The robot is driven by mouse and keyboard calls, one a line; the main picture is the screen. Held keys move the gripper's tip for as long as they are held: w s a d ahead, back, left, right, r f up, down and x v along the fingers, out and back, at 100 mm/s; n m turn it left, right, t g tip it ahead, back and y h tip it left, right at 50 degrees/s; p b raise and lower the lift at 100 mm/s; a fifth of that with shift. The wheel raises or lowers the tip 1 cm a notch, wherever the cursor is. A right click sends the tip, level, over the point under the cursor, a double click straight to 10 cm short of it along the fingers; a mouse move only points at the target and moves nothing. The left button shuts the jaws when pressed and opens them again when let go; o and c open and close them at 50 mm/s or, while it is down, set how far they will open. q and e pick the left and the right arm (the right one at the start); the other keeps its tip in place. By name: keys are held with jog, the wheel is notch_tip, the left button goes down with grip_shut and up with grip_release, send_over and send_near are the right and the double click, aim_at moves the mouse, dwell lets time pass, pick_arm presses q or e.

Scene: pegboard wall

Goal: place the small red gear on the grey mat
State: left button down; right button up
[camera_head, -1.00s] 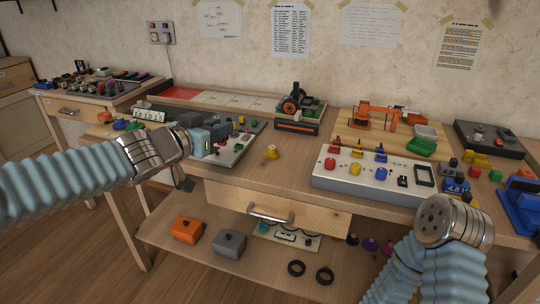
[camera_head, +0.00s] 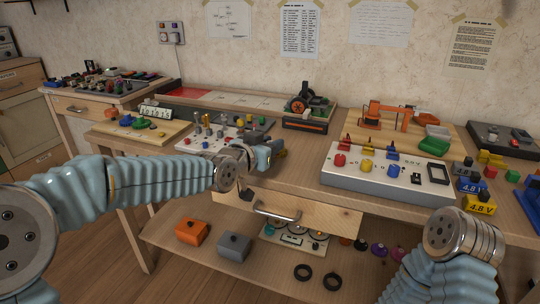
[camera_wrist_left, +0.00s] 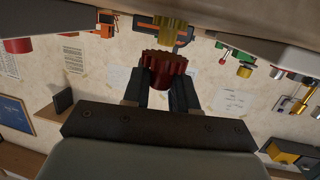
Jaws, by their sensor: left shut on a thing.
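My left gripper (camera_head: 276,150) reaches over the bench top in the head view. In the left wrist view it is shut on a dark red gear (camera_wrist_left: 165,68), held between its two fingers. In the head view the red gear is hidden by the gripper. A yellow gear (camera_wrist_left: 173,33) shows just beyond the red one in the wrist view; whether they touch I cannot tell. I cannot clearly make out which surface is the grey mat. My right arm is at the lower right of the head view, its gripper not showing.
A light grey board with posts (camera_head: 187,145) is left of my left gripper. A white panel with coloured knobs (camera_head: 335,180) stands to its right. An orange-black machine (camera_head: 303,118) is behind. A drawer (camera_head: 325,219) is below. A dark grey slab (camera_head: 500,148) lies back right.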

pick_arm(q)
jog(key=shift+f, duration=1.5)
jog(key=shift+f, duration=0.1)
jog(key=shift+f+b, duration=0.1)
jog(key=shift+b, duration=0.2)
jog(key=c, duration=0.9)
grip_release()
